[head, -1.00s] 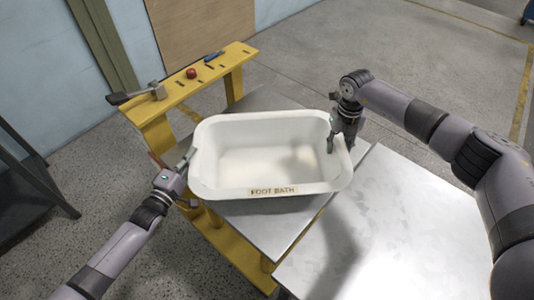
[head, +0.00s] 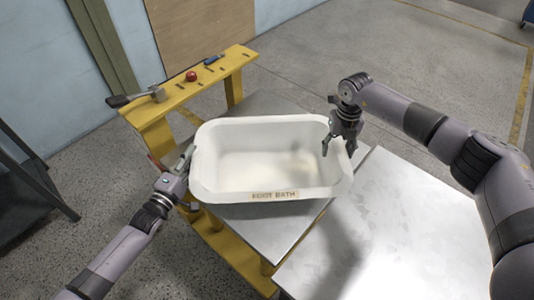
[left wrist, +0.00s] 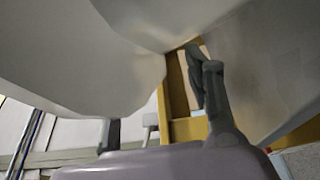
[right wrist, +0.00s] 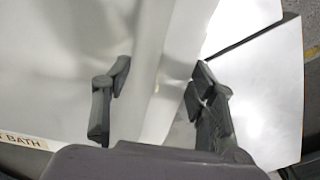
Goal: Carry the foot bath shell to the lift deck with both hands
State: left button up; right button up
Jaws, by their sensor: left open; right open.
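The white foot bath shell (head: 268,180), labelled FOOT BATH on its near side, sits upright on a grey metal deck (head: 265,225) with a yellow frame, which looks like the lift deck. My left gripper (head: 186,160) is open at the shell's left end, close to the rim; contact is unclear. In the left wrist view the pale shell (left wrist: 90,60) fills the upper part. My right gripper (head: 338,152) is open at the right end. In the right wrist view its fingers (right wrist: 155,95) stand apart on either side of the shell's wall (right wrist: 150,60).
A bare metal table (head: 390,240) stands at the lower right, beside the deck. A yellow rail (head: 190,85) behind carries a red knob (head: 191,76) and a dark-handled lever (head: 135,96). A dark rack (head: 35,185) stands at the left. The floor behind is clear.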

pick_arm(q)
jog(key=shift+o, duration=0.9)
jog(key=shift+a+r, duration=0.1)
jog(key=v, duration=1.2)
pick_arm(e)
jog(key=shift+o, duration=0.3)
jog(key=o, duration=0.8)
jog(key=shift+c, duration=0.2)
jog(key=shift+r, duration=0.1)
